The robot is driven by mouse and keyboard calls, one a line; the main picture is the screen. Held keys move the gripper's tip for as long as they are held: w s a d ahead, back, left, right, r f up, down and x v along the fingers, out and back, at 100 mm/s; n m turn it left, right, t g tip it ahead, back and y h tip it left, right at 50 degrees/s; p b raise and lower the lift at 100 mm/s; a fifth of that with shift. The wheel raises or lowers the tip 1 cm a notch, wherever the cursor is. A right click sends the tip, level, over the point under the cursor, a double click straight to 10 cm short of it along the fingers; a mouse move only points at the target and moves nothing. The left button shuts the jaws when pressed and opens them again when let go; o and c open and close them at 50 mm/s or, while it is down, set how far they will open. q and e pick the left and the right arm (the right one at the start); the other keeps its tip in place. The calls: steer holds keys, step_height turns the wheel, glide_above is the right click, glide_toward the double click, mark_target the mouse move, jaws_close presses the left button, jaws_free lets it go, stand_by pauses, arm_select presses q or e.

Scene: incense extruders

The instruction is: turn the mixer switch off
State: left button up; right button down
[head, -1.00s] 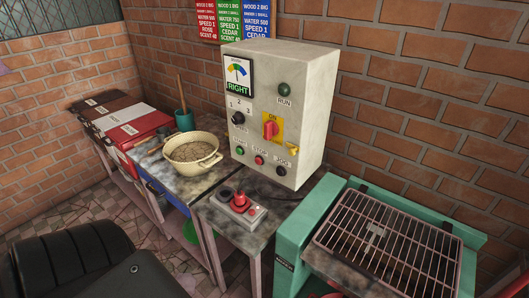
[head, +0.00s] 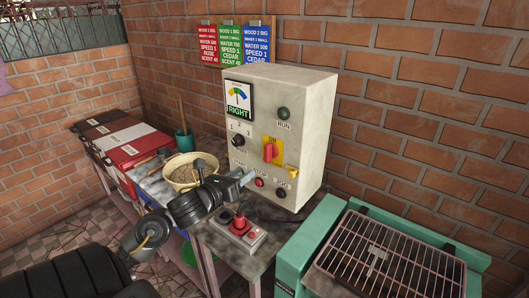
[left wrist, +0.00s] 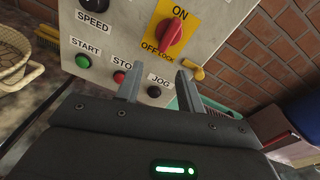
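The mixer switch is a red rotary knob (head: 269,152) on a yellow plate (head: 280,145), on the front of a grey control box (head: 309,126). Its grip looks roughly upright, towards the ON label; the wrist view shows the knob (left wrist: 170,37) with OFF LOCK below it. A yellow tab (left wrist: 192,70) sticks out at the plate's lower corner. My left gripper (head: 249,178) is in front of the box's lower front, below the knob. In the wrist view its fingers (left wrist: 158,86) are apart with nothing between them, clear of the knob. My right gripper is not in view.
Start (left wrist: 82,61), stop (left wrist: 119,77) and jog (left wrist: 154,91) buttons sit just below the switch. A red-knobbed control (head: 239,226) stands on the table in front. A basin (head: 181,172) is left of the box. A green-framed grill (head: 380,255) is at right.

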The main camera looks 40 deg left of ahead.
mark_target(265, 147)
arm_select(q)
steer(key=w+r+m+p, duration=0.1)
steer(key=w, duration=0.2)
steer(key=w+r+m+p, duration=0.1)
steer(key=w+r, duration=0.1)
steer(key=w, duration=0.1)
steer(key=w+r+m+t+p, duration=0.1)
steer(key=w+p, duration=0.1)
steer(key=w, duration=0.2)
steer(key=shift+a+r+m+h, duration=0.1)
steer(key=shift+r+m+h, duration=0.1)
steer(key=shift+m+h, duration=0.15)
steer(key=shift+w+f, duration=0.15)
steer(key=shift+w, duration=0.4)
steer(key=c, duration=0.6)
jaws_close()
